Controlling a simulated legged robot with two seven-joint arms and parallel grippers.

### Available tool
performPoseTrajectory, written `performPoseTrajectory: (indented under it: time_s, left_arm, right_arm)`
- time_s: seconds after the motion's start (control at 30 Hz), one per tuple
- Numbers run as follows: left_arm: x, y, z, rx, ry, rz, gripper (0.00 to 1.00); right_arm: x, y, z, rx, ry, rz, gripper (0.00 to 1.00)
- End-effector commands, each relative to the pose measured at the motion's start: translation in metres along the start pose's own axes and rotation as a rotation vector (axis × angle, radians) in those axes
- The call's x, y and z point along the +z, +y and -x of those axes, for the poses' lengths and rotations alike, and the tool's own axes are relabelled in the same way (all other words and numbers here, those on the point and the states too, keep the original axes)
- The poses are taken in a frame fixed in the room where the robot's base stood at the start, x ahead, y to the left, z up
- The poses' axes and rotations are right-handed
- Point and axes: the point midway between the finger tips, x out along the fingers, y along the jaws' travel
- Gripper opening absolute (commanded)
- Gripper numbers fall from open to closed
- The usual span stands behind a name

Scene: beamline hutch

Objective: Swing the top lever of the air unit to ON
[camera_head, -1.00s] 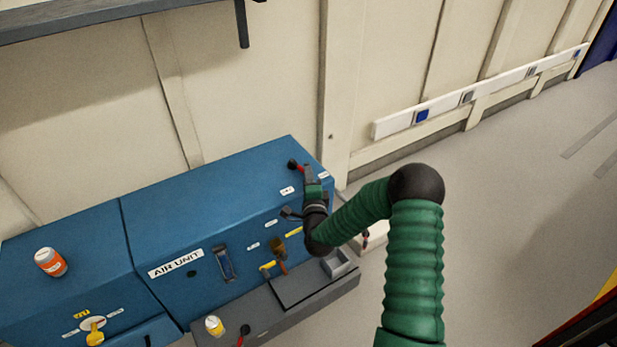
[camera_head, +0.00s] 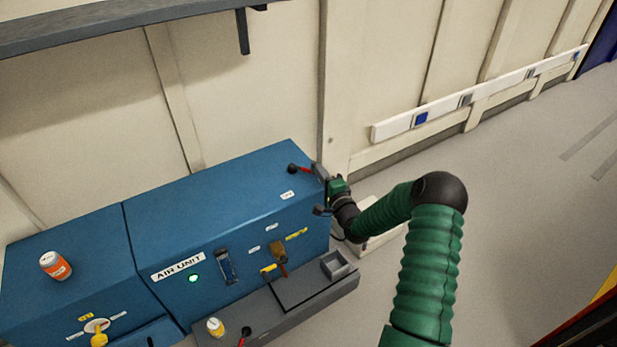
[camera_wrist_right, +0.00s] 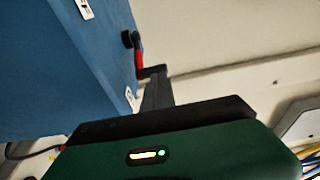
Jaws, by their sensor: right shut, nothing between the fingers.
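The blue air unit (camera_head: 225,215) stands against the wall, with a lit green lamp (camera_head: 193,278) by its name label. Its top lever (camera_head: 304,170), a red arm on a black pivot, is at the back right corner of the top and points right, toward the right edge. The lever also shows in the right wrist view (camera_wrist_right: 138,62). My right gripper (camera_head: 318,171) is shut and empty at the lever's outer end; in the wrist view its fingertips (camera_wrist_right: 153,72) are beside the red arm. I cannot tell whether they touch. My left gripper is not in view.
An orange-and-white bottle (camera_head: 55,265) stands on the left part of the unit. A grey ledge (camera_head: 315,292) in front holds a small open box (camera_head: 337,264) and a yellow-topped container (camera_head: 215,327). A shelf (camera_head: 120,20) hangs above.

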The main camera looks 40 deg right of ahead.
Motion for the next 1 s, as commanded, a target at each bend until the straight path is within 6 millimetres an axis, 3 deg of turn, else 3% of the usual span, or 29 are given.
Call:
performPoseTrajectory:
  time_s: [0.4,1.0]
  left_arm:
    - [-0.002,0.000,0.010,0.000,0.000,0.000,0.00]
    - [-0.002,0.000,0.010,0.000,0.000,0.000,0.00]
  right_arm:
    - [-0.017,-0.001,-0.014,-0.001,0.000,0.002,0.00]
    - [-0.017,0.000,-0.016,0.000,-0.002,0.001,0.00]
